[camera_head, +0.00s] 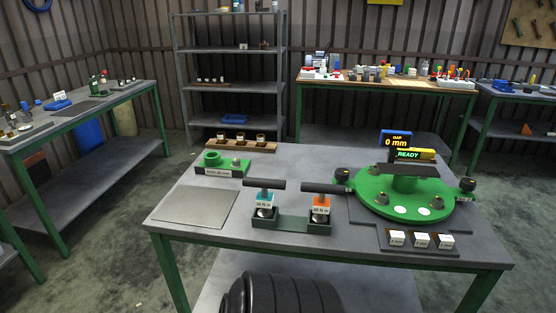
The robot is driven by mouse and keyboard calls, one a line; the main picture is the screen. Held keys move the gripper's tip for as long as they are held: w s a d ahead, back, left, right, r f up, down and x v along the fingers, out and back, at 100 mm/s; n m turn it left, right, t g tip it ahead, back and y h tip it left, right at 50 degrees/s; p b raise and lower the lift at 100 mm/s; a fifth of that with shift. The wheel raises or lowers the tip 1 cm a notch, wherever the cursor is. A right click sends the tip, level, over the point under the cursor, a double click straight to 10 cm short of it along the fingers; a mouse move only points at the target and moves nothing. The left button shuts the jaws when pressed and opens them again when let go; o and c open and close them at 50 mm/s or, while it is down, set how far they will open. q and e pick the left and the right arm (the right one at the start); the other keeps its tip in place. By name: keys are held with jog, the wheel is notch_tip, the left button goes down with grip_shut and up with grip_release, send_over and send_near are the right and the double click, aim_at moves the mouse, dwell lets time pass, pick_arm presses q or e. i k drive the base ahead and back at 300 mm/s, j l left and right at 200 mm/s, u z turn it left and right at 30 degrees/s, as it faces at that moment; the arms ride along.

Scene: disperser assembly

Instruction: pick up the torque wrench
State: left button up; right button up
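Two T-handled tools that look like torque wrenches stand upright in a dark green holder (291,224) near the front middle of the grey table. The left wrench (264,198) has a black crossbar handle and a teal tag. The right wrench (321,203) has a black crossbar handle and an orange tag. The small tag numbers are hard to read; both end in N m. The lower ends of both wrenches sit in the holder and are partly hidden. Neither of my grippers is in view.
A round green fixture (401,192) with dark knobs stands right of the wrenches, with a READY display (409,155) behind. White labelled blocks (421,240) lie in a tray at front right. A bare metal plate (196,206) lies left; a green part holder (222,165) stands behind it.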

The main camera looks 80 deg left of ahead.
aim_at(264, 200)
jog(key=u, duration=2.8)
